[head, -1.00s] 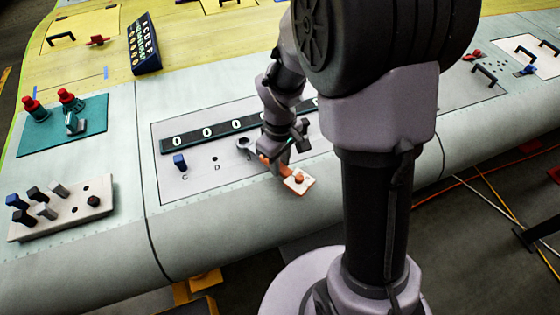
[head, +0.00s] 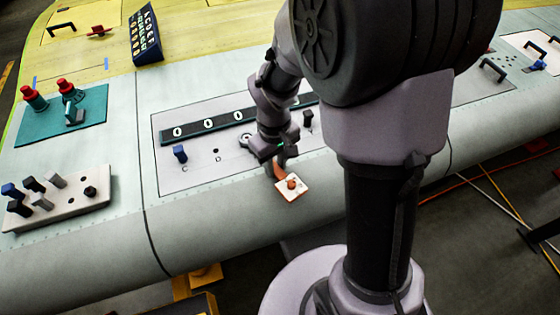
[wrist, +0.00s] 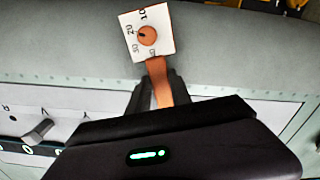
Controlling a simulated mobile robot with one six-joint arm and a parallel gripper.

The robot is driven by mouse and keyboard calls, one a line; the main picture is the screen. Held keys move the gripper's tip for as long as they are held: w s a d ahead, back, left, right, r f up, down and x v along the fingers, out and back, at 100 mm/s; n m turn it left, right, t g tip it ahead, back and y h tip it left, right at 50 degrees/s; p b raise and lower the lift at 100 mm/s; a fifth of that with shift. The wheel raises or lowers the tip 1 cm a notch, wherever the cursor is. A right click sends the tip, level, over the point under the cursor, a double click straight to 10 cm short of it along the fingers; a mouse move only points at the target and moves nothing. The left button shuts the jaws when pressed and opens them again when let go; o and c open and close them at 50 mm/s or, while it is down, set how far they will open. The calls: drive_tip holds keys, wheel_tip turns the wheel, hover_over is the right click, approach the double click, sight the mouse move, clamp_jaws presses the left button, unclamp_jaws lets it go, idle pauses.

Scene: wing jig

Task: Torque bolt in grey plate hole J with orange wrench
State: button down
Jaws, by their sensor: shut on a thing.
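My gripper (head: 276,162) is shut on the orange wrench (head: 278,171), over the front edge of the grey plate (head: 190,188). In the wrist view the wrench's orange handle (wrist: 159,84) runs out between my gripper's two dark fingers (wrist: 157,95). Its far end carries a white square dial (wrist: 158,20) with an orange knob and printed numbers. A blue bolt (head: 180,154) stands upright in the plate by letter C, and hole D (head: 215,151) is empty. A dark bolt (head: 308,120) stands to the right of my arm. Hole J cannot be picked out; my arm hides part of the plate.
A black strip (head: 190,130) with zero displays lies along the plate's back. At left are a pale block (head: 75,208) with several bolts and a teal mat (head: 35,128) with red-topped items. A dark lettered board (head: 146,35) stands behind. The rounded wing front (head: 215,225) is clear.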

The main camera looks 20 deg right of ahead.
sight(244, 183)
drive_tip(key=shift+a, duration=0.2)
drive_tip(key=shift+s+a+f+m+b, duration=0.15)
drive_tip(key=shift+a+m+b, duration=0.25)
drive_tip(key=shift+a+m, duration=0.25)
drive_tip(key=shift+s+a+m+b, duration=0.1)
drive_tip(key=shift+a+m+b, duration=0.25)
drive_tip(key=shift+a+m, duration=0.25)
drive_tip(key=shift+a+m+b, duration=0.55)
drive_tip(key=shift+a+m, duration=0.5)
drive_tip(key=shift+a, duration=0.4)
drive_tip(key=shift+a+m, duration=0.1)
drive_tip(key=shift+m, duration=0.2)
drive_tip(key=shift+w+a+m+b, duration=0.2)
drive_tip(key=shift+a+m+b, duration=0.05)
drive_tip(key=shift+a+m, duration=0.35)
drive_tip(key=shift+w+a+m+b, duration=0.15)
drive_tip(key=shift+a+m+b, duration=0.1)
drive_tip(key=shift+a+m, duration=0.35)
drive_tip(key=shift+a, duration=0.1)
